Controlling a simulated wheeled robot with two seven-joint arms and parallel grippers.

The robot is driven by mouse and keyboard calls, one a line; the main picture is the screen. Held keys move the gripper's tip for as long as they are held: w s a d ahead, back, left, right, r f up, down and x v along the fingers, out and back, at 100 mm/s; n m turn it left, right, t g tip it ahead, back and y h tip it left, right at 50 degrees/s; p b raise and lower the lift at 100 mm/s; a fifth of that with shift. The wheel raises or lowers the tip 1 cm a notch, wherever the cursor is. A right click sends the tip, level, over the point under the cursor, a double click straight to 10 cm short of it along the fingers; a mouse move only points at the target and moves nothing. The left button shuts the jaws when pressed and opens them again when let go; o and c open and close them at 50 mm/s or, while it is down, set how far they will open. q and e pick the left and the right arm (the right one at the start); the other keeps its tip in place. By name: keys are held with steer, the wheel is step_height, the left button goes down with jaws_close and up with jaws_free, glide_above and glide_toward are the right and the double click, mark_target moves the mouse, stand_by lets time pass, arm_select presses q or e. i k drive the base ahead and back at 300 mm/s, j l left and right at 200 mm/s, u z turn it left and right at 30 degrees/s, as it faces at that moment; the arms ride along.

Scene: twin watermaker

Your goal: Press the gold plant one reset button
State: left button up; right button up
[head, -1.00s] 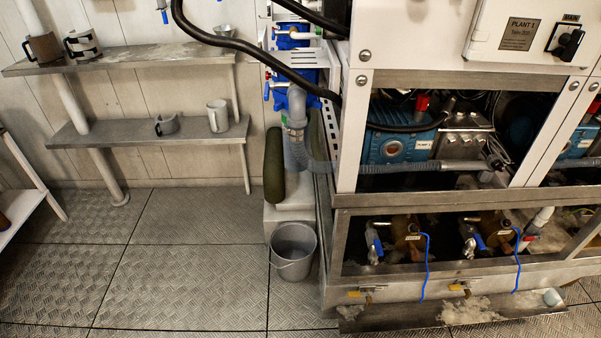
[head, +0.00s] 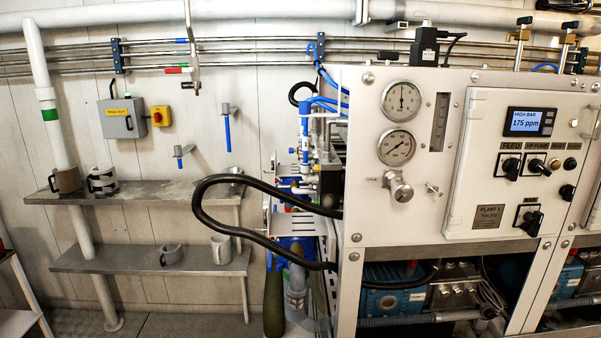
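The plant one control panel (head: 478,200) is a white door with a "PLANT 1" plate, on the right in the head view. Its display (head: 529,122) is lit blue and reads "HIGH BAR" and "175 ppm". A small gold button (head: 570,163) sits right of the row of black rotary switches, near the panel's right edge. Its lettering is too small to read. Neither of my grippers is in view.
Two round gauges (head: 401,101) and a flow tube (head: 439,122) are left of the panel. A black hose (head: 205,215) bulges out left of the cabinet. Wall shelves (head: 140,192) with mugs stand at left. Another cabinet section adjoins at the far right.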

mark_target(555, 164)
steer(key=z, duration=1.25)
